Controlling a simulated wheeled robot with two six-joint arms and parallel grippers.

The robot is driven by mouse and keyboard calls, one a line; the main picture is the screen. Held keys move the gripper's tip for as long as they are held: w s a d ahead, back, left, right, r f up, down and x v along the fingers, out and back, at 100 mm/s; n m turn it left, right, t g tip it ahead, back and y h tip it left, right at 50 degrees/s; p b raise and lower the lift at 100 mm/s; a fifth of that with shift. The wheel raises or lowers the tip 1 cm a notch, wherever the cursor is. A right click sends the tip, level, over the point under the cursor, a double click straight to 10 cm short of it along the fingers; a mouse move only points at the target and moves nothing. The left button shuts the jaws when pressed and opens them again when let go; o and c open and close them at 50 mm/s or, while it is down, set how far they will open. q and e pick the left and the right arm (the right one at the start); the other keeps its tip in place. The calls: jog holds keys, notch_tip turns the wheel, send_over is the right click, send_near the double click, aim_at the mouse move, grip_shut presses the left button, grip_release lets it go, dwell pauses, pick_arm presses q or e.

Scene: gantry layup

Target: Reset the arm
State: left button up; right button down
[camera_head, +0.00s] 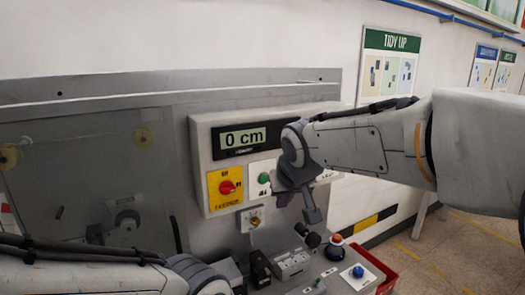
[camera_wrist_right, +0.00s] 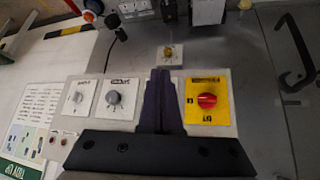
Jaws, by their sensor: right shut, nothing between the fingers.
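My right arm comes in from the right in the head view. Its gripper (camera_head: 312,212) is in front of the grey control panel (camera_head: 200,150), pointing down, with its fingers together and empty. In the right wrist view the dark fingers (camera_wrist_right: 160,85) are shut, between two grey knobs (camera_wrist_right: 113,98) and a red knob (camera_wrist_right: 207,100) on a yellow plate. In the head view, my arm hides the panel's right part. My left arm (camera_head: 90,275) lies along the lower left edge; its gripper is not in view.
Below is a console with a blue button (camera_head: 358,271), beside a red bin (camera_head: 383,268). A TIDY UP sign (camera_head: 388,68) hangs behind. Floor is open at right.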

jog(key=s+f+n+g, duration=0.1)
jog(key=s+f+g, duration=0.1)
jog(key=s+f, duration=0.4)
jog(key=s+f+n+g+b, duration=0.1)
jog(key=s+f, duration=0.5)
jog(key=s, duration=0.7)
jog(key=s+f+n+g+b, duration=0.1)
jog(key=s+f+n+g, duration=0.2)
jog(key=s+f, duration=0.3)
jog(key=s+g, duration=0.1)
jog(key=s, duration=0.3)
jog(key=shift+a, duration=0.4)
